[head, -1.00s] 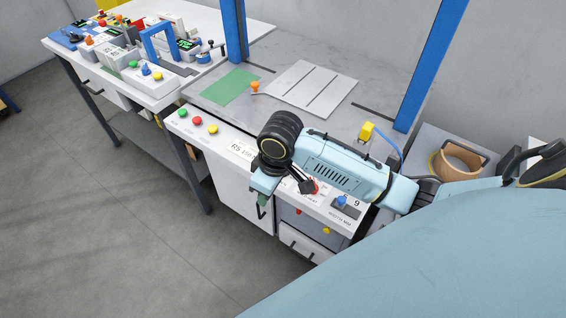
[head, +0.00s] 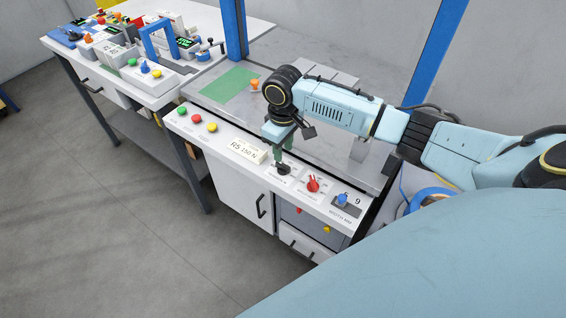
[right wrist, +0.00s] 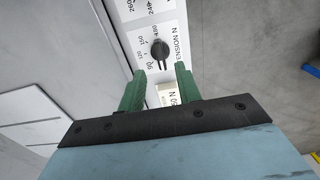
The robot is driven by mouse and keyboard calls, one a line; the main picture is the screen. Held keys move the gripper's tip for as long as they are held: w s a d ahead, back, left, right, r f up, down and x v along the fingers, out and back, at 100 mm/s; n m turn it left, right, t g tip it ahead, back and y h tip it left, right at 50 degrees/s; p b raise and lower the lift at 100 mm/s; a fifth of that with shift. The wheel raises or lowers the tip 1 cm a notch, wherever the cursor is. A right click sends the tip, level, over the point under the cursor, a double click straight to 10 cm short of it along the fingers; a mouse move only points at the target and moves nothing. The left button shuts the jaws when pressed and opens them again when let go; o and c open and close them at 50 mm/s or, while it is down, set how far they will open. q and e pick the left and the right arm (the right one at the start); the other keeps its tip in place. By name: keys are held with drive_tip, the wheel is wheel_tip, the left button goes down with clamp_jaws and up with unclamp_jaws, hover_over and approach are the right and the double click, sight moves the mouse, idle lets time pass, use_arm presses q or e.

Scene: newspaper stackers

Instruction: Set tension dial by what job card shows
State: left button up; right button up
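The tension dial (right wrist: 159,50) is a small black knob on a white plate lettered "TENSION N" with small numbers around it; I cannot tell its exact setting. In the head view the black dial (head: 283,169) is partly hidden under my right gripper (head: 281,157). The job card (head: 243,150) lies on the front panel, left of the dial, and reads "RS 150 N". Part of the card (right wrist: 167,95) shows between the fingers in the right wrist view. My right gripper (right wrist: 160,70) is open, its green fingertips just short of the dial. My left gripper is out of view.
Right of the dial are a red knob (head: 313,184) and a blue knob (head: 342,199) beside a "9". Green, red and yellow buttons (head: 196,117) sit left of the card. Blue posts (head: 233,30) rise from the machine. A cluttered table (head: 88,77) stands at left.

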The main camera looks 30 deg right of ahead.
sight(283, 164)
wheel_tip(283, 164, down, 6)
drive_tip(key=shift+f+b, duration=0.1)
drive_tip(key=shift+b, duration=0.3)
drive_tip(key=shift+c, duration=0.3)
clamp_jaws()
